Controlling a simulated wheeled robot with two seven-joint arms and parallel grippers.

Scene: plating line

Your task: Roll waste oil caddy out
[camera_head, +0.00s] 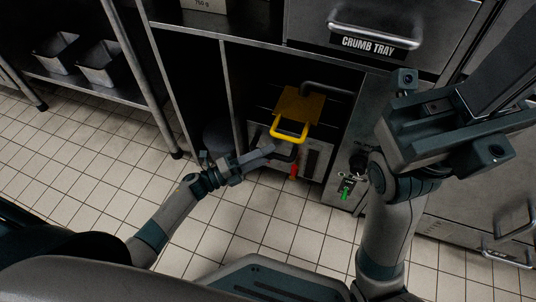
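The waste oil caddy (314,160) appears to be the dark, box-like unit standing in the open bay under the counter. It has a yellow loop handle (290,131), an orange-yellow plate (299,105) on top and a red part low on its front. My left gripper (262,153) is just left of the caddy's front, below the yellow handle. Its fingers overlap in this view, so I cannot tell their gap or whether they touch the caddy. My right gripper (448,125) is raised close to the camera at the right, away from the caddy; its fingers are not clear.
A drawer labelled CRUMB TRAY (374,44) is above right of the bay. A panel with a green tag (345,190) stands right of the caddy. A shelf with two metal pans (100,65) is at the left. The tiled floor (240,222) before the bay is clear.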

